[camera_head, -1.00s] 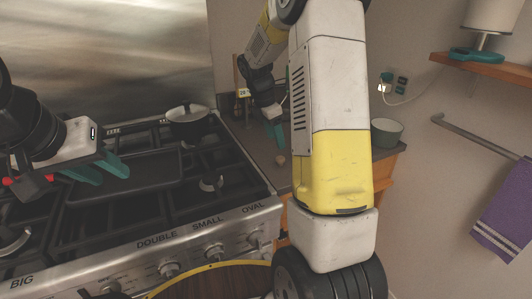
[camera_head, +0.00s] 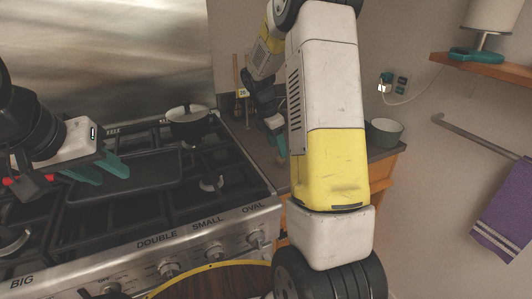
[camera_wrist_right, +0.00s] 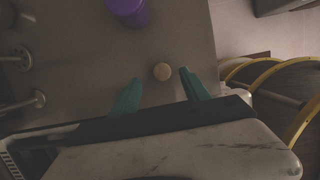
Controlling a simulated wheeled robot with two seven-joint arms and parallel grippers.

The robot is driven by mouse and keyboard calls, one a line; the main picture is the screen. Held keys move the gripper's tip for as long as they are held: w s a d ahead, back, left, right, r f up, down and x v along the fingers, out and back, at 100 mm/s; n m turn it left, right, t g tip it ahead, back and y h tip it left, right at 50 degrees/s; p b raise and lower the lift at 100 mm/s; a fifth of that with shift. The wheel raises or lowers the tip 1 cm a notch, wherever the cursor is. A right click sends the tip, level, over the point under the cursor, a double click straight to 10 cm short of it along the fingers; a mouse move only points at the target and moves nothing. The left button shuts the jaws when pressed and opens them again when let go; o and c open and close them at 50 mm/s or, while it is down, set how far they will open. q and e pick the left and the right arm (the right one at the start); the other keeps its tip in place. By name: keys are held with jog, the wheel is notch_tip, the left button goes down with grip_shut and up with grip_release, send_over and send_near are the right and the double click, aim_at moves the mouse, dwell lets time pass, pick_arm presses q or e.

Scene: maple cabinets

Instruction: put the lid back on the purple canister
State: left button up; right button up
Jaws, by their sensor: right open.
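The purple canister (camera_wrist_right: 127,8) shows at the top edge of the right wrist view, partly cut off; I cannot make it out in the head view. A small round pale thing (camera_wrist_right: 162,71), possibly the lid, lies on the grey counter between my right fingertips in that view. My right gripper (camera_wrist_right: 160,77) is open, with its teal fingers either side of this thing; I cannot tell how high above it they are. In the head view my right gripper (camera_head: 278,135) is partly behind my own arm. My left gripper (camera_head: 100,170) is open and empty over the stove.
The stove (camera_head: 210,225) fills the left, with a lidded pot (camera_head: 187,124) at its back and a dark griddle (camera_head: 125,180). A green-grey bowl (camera_head: 384,132) stands at the counter's right end. A purple towel (camera_head: 503,212) hangs at right.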

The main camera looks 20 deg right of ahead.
aim_at(280, 158)
jog(key=x, duration=0.4)
jog(key=shift+s+f, duration=0.15)
jog(key=shift+f, duration=0.15)
jog(key=shift+a, duration=0.1)
grip_shut()
